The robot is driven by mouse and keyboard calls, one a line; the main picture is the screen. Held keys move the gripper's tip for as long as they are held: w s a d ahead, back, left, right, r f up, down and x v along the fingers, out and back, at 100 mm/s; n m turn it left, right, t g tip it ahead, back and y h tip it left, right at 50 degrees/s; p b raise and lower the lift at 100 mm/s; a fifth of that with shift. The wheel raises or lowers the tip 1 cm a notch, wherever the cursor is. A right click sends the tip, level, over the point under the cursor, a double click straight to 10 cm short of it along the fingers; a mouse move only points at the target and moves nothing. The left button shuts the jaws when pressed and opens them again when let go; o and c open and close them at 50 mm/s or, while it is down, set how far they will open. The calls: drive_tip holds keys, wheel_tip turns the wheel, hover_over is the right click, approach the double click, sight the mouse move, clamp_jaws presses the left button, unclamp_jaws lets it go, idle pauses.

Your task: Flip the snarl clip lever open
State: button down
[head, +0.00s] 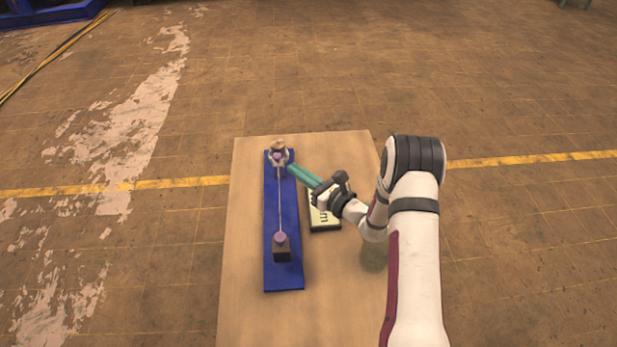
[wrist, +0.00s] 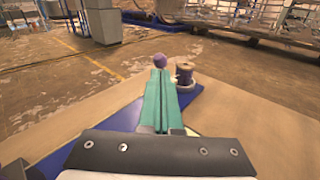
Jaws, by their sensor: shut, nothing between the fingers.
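A long blue board (head: 284,275) lies on the table. At its far end stands a small pale fitting with a purple part (head: 278,156). A thin grey rod (head: 280,205) runs along the board to a dark block (head: 282,253) with a purple knob (head: 280,238) at the near end. I cannot tell which part is the clip lever. My gripper (head: 291,169) has teal fingers, shut and empty, with tips close to the right of the far fitting; contact is unclear. In the wrist view, a purple ball (wrist: 159,60) shows just beyond the fingertips, with a dark spool-like post (wrist: 184,75) to their right.
The wooden table (head: 250,150) carries the board. A dark and cream lettered block (head: 325,222) lies right of the board, partly under my gripper. The table left of the board is clear. In the wrist view, grey cabinets (wrist: 100,22) stand far off on the floor.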

sight(280, 157)
drive_tip(key=shift+x, duration=1.85)
drive_tip(key=shift+w+r, duration=0.2)
drive_tip(key=shift+r+m+g, duration=0.1)
drive_tip(key=shift+m+g, duration=0.2)
drive_tip(key=w+g, duration=0.1)
drive_tip(key=w+r+m+g+h, duration=0.1)
drive_tip(key=w, duration=0.1)
drive_tip(key=w+r+m+g+h, duration=0.1)
drive_tip(key=shift+w+g, duration=0.25)
drive_tip(key=shift+g, duration=0.05)
drive_tip(key=shift+r, duration=0.15)
